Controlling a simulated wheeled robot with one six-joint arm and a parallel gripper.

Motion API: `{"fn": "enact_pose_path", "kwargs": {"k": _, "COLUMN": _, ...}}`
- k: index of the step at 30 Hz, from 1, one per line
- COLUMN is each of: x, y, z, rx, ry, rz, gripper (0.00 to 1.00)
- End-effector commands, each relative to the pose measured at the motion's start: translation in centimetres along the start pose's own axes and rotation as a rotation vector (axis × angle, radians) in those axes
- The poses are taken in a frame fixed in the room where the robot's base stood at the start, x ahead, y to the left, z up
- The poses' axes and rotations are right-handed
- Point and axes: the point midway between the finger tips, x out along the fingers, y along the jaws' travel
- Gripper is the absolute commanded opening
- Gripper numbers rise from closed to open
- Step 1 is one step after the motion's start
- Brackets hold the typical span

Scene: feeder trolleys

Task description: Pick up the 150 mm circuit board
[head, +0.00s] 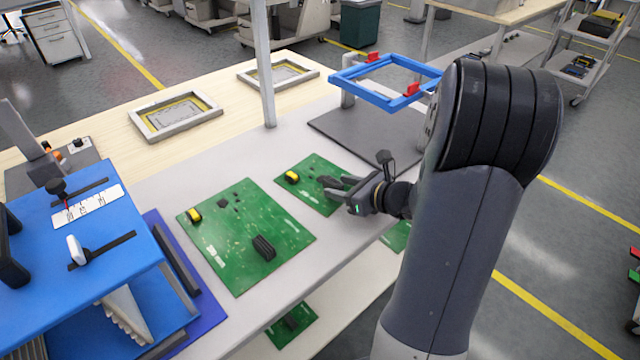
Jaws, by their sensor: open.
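Two green circuit boards lie flat on the light grey worktop in the head view. The smaller board (313,199), likely the 150 mm one, carries a yellow part at its left and lies behind the larger board (240,263). The larger board has a yellow part and a black finned block. My gripper (328,189) is open over the right part of the smaller board, its fingers pointing left. It hides part of that board. I cannot tell whether the fingers touch it.
A blue frame with red clips (385,97) stands behind my gripper by a dark mat (345,135). A blue fixture (90,285) stands at the left. A grey post (263,65) rises behind the boards. More green boards (283,336) show on the shelf below.

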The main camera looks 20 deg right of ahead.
Motion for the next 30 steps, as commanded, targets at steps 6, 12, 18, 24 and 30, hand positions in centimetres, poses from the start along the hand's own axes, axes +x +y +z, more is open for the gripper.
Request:
{"fn": "enact_pose_path", "kwargs": {"k": 6, "x": 1.27, "y": 0.00, "z": 0.06, "rx": -0.002, "ry": 0.000, "rz": 0.000, "gripper": 0.45}}
{"fn": "enact_pose_path", "kwargs": {"k": 12, "x": 1.22, "y": -0.01, "z": 0.07, "rx": -0.002, "ry": 0.000, "rz": -0.001, "gripper": 0.42}}
{"fn": "enact_pose_path", "kwargs": {"k": 18, "x": 1.20, "y": -0.01, "z": 0.07, "rx": -0.001, "ry": 0.000, "rz": -0.001, "gripper": 0.26}}
{"fn": "enact_pose_path", "kwargs": {"k": 24, "x": 1.19, "y": -0.01, "z": 0.07, "rx": -0.001, "ry": 0.000, "rz": -0.001, "gripper": 0.09}}
{"fn": "enact_pose_path", "kwargs": {"k": 30, "x": 1.19, "y": -0.01, "z": 0.07, "rx": -0.001, "ry": 0.000, "rz": -0.001, "gripper": 0.00}}
